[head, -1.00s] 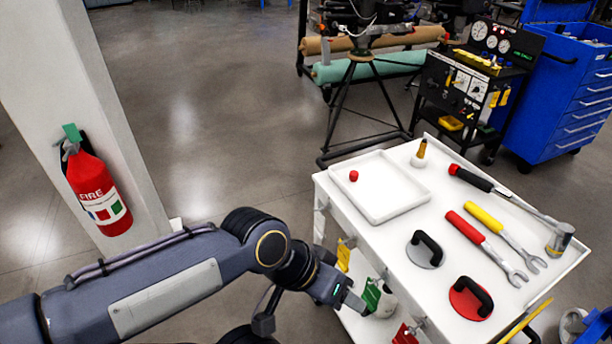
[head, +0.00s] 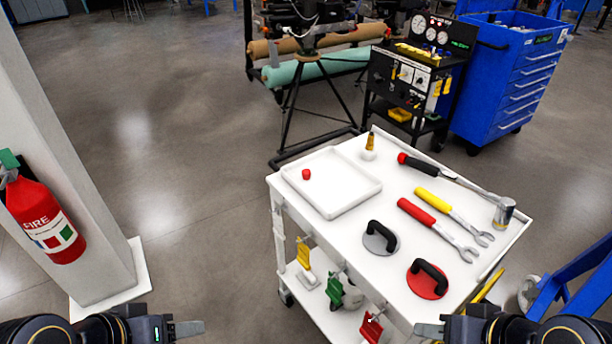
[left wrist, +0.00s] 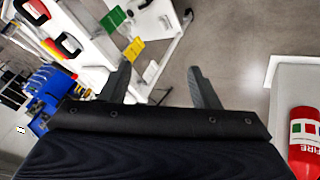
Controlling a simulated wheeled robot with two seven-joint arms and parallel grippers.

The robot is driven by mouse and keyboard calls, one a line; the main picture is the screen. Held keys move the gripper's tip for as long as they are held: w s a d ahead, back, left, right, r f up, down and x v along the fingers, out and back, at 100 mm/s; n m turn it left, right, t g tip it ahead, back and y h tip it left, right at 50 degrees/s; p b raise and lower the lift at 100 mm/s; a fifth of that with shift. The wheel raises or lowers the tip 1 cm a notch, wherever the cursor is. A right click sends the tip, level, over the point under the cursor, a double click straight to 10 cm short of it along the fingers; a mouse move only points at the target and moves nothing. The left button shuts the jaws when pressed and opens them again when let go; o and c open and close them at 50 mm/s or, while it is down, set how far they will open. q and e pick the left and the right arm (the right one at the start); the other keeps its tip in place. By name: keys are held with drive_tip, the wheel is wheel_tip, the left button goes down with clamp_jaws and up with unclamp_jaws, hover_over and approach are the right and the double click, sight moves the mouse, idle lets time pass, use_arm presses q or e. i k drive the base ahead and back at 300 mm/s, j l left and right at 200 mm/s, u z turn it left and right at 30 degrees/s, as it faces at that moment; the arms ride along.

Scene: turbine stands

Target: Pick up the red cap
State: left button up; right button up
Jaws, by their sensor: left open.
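The small red cap (head: 306,174) sits inside the shallow white tray (head: 344,208), toward its left corner, on top of the white cart (head: 345,262). My left gripper (head: 186,328) is at the bottom left of the head view, well apart from the cart and cap. In the left wrist view its two fingers (left wrist: 160,76) are spread with nothing between them. My right gripper (head: 430,329) is at the bottom edge, in front of the cart's near corner; only one finger shows clearly. I cannot make out the cap in the left wrist view.
A fire extinguisher (head: 45,220) hangs on the pillar at left. Floor between pillar and cart is clear.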

sight(306, 173)
drive_tip(key=z, duration=3.25)
drive_tip(key=u, duration=3.25)
drive_tip(key=z, duration=0.85)
drive_tip(key=i+j+z, duration=0.15)
drive_tip(key=j+z, duration=1.25)
drive_tip(key=i+l, duration=0.05)
